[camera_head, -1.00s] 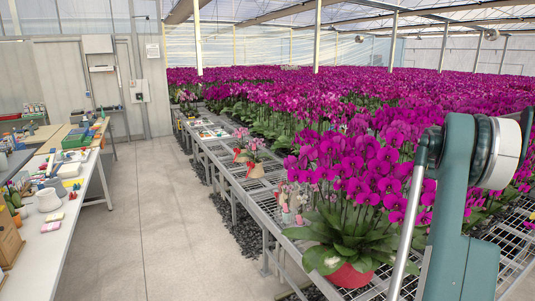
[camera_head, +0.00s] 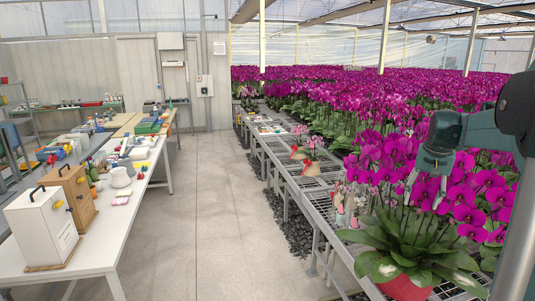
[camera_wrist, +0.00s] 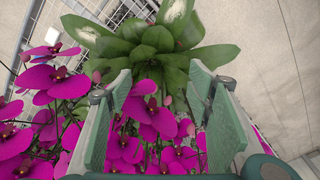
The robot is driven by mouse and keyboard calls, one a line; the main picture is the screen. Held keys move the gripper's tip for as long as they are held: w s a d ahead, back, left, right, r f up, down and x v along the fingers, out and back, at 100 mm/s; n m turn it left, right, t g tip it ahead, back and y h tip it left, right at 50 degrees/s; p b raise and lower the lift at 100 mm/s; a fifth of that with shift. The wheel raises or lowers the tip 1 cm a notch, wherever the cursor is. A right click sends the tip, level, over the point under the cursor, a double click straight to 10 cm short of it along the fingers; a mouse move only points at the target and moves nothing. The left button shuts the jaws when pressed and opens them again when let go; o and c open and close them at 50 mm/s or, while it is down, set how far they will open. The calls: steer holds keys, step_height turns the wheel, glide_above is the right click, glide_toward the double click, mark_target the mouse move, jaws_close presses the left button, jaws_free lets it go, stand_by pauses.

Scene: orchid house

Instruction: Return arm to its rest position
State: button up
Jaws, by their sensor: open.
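My gripper (camera_head: 425,190) is at the right in the head view, pointing down in front of the magenta orchids. It also shows in the wrist view (camera_wrist: 163,120), with its two green fingers apart and nothing held between them. Magenta blooms (camera_wrist: 150,118) show below and between the fingers. The big orchid's green leaves (camera_wrist: 165,45) lie beyond the fingertips. In the head view its red pot (camera_head: 405,287) stands on the mesh bench below my gripper.
The mesh bench (camera_head: 290,185) runs back along the aisle, with small pink-flowered pots (camera_head: 312,168) on it. A white table (camera_head: 95,252) with boxes and tools stands at the left. The grey floor aisle (camera_head: 215,215) between them is clear.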

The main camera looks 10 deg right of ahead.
steer(key=s+a+f+n+t+b, duration=0.1)
steer(key=s+a+n+b, duration=0.15)
steer(key=a, duration=1.25)
steer(key=s+a+n+t+b, duration=0.1)
steer(key=s+a+n+t, duration=0.15)
steer(key=a, duration=1.35)
steer(key=s+a+f+n+t+b, duration=0.1)
steer(key=s+a+f+n, duration=0.1)
steer(key=s+a+f, duration=0.5)
steer(key=s+a+f+n+t+y+b, duration=0.1)
steer(key=s+a+f+n+b, duration=0.1)
steer(key=s+a+f, duration=0.5)
steer(key=s+a, duration=0.4)
steer(key=a, duration=0.4)
steer(key=shift+a+f, duration=0.15)
steer(key=shift+a, duration=0.05)
steer(key=shift+o, duration=0.5)
steer(key=shift+w, duration=0.1)
